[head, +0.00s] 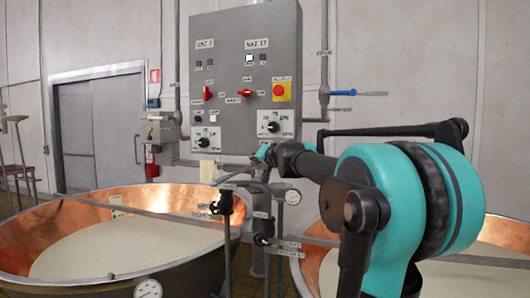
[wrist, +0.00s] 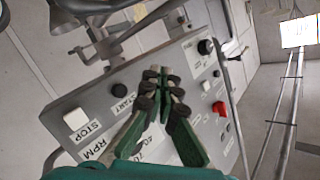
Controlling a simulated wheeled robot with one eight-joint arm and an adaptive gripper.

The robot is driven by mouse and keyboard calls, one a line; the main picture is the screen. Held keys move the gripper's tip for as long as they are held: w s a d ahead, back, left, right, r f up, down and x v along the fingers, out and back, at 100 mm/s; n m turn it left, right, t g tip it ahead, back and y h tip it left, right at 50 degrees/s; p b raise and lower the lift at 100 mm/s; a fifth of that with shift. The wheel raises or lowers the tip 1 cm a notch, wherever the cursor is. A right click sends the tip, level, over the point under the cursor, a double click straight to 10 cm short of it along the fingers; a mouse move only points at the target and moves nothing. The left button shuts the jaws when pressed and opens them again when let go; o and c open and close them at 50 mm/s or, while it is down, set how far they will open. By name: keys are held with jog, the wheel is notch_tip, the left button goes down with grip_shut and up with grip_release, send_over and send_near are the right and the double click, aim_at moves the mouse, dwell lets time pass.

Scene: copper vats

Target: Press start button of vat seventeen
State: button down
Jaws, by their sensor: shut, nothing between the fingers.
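A grey control panel (head: 228,75) hangs on the wall in the head view, with a left column and a right column labelled VAT 17 (head: 257,44). The right column has a lit white button (head: 249,58), a red switch (head: 248,92), a red knob on a yellow plate (head: 279,91) and a black dial (head: 272,127). In the wrist view a black button (wrist: 118,89) sits beside the START label, near a white button (wrist: 76,118) beside STOP. My gripper (wrist: 165,82) is shut and empty in front of the panel there. It hides part of the panel. Contact cannot be told.
Two copper vats stand below the panel, one at left (head: 45,211) and one at right (head: 318,272). Pipes and valves (head: 263,240) rise between them. A blue-handled valve (head: 345,92) juts out right of the panel. A grey door (head: 100,130) is far left.

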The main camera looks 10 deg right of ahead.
jog(key=shift+w+d+r, duration=0.2)
jog(key=shift+r, duration=0.25)
jog(key=shift+w+d+r, duration=0.2)
jog(key=shift+r, duration=0.25)
jog(key=w+d, duration=0.4)
jog(key=w, duration=0.3)
jog(key=shift+w+d, duration=0.2)
jog(key=shift+w, duration=0.05)
jog(key=shift+w, duration=0.15)
dwell(1.0)
jog(key=shift+w+d, duration=0.2)
jog(key=shift+w, duration=0.05)
jog(key=shift+w+d, duration=0.25)
jog(key=shift+w, duration=0.15)
dwell(0.9)
jog(key=shift+s, duration=0.15)
dwell(0.3)
jog(key=shift+s+a, duration=0.45)
jog(key=shift+s, duration=0.2)
